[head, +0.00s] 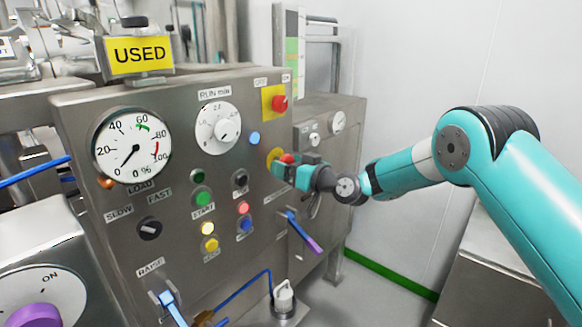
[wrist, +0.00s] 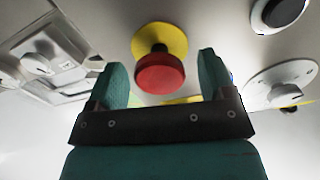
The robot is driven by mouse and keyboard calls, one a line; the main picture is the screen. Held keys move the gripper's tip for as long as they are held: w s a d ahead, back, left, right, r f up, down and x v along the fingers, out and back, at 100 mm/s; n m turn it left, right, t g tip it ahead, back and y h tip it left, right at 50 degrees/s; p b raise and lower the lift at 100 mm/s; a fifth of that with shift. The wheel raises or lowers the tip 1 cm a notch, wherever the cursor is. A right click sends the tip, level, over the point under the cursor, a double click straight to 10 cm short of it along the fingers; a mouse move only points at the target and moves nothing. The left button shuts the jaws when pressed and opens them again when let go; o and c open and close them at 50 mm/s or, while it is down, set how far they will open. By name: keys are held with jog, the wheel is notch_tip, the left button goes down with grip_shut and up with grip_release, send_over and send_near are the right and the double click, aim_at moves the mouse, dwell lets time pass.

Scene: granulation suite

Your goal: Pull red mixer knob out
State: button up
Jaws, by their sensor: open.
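A red mushroom knob (head: 287,158) on a round yellow disc (head: 273,155) sits on the steel mixer panel, partly hidden by my gripper (head: 288,171). In the wrist view the red knob (wrist: 159,74) stands out from its yellow disc (wrist: 160,39). It lies between my two open fingers in the picture, with a gap on each side. Neither finger looks to be touching it. How deep the knob sits between the fingers I cannot tell.
Above it a red rotary switch (head: 279,103) sits on a yellow square plate. The panel (head: 190,95) also bears a load gauge (head: 131,145), a run dial (head: 218,128), coloured buttons, and a purple-ended lever (head: 304,232) below. Free floor lies right of the panel.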

jog(key=shift+d, duration=0.1)
jog(key=b+v, duration=0.8)
jog(key=v, duration=0.9)
jog(key=shift+s, duration=0.2)
jog(key=s+a+n+g+h, duration=0.3)
jog(key=s+g, duration=0.5)
jog(key=s, duration=1)
jog(key=s+d+f+m+g+h, duration=0.1)
jog(key=s+d+m+h, duration=0.1)
jog(key=s, duration=0.6)
jog(key=s+d+f+m+g+h, duration=0.1)
jog(key=s+d+m+g+h, duration=0.1)
jog(key=s+d+h, duration=0.3)
jog(key=s+d, duration=0.1)
jog(key=s, duration=0.2)
jog(key=shift+d+m, duration=0.25)
jog(key=shift+m, duration=0.05)
